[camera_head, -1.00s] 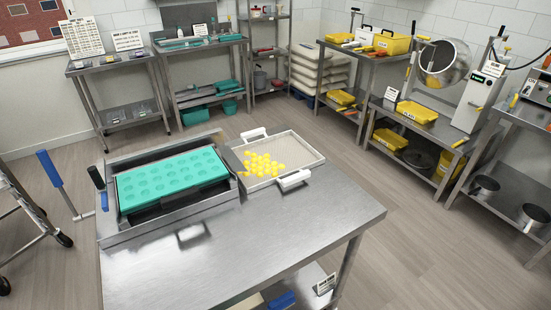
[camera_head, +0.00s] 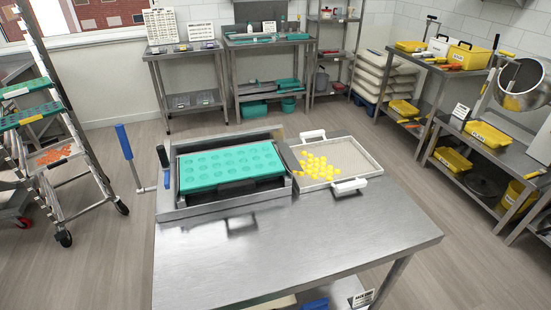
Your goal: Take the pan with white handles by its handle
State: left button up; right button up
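The pan (camera_head: 357,160) with white handles lies flat on the steel table, right of the depositor. Several yellow gummies (camera_head: 316,167) lie in its left part. One white handle (camera_head: 349,186) is on its near side and another white handle (camera_head: 313,134) is on its far side. The depositor (camera_head: 180,204) holds a teal mould (camera_head: 230,166) with rows of round cavities. Neither of my grippers is in view, and nothing touches the pan's handles.
The front of the steel table (camera_head: 290,255) is bare. A wheeled rack (camera_head: 60,150) with teal and orange-loaded trays stands at the left. A blue-handled lever (camera_head: 125,142) rises at the depositor's left. Shelves with yellow bins (camera_head: 488,134) line the right; floor between is open.

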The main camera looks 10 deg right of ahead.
aim_at(342, 164)
jog(key=l+u, duration=0.3)
jog(key=u, duration=0.2)
jog(key=l+u, duration=0.7)
jog(key=u, duration=0.25)
jog(key=k+l+u, duration=0.1)
jog(key=l+u, duration=0.15)
jog(key=u, duration=0.25)
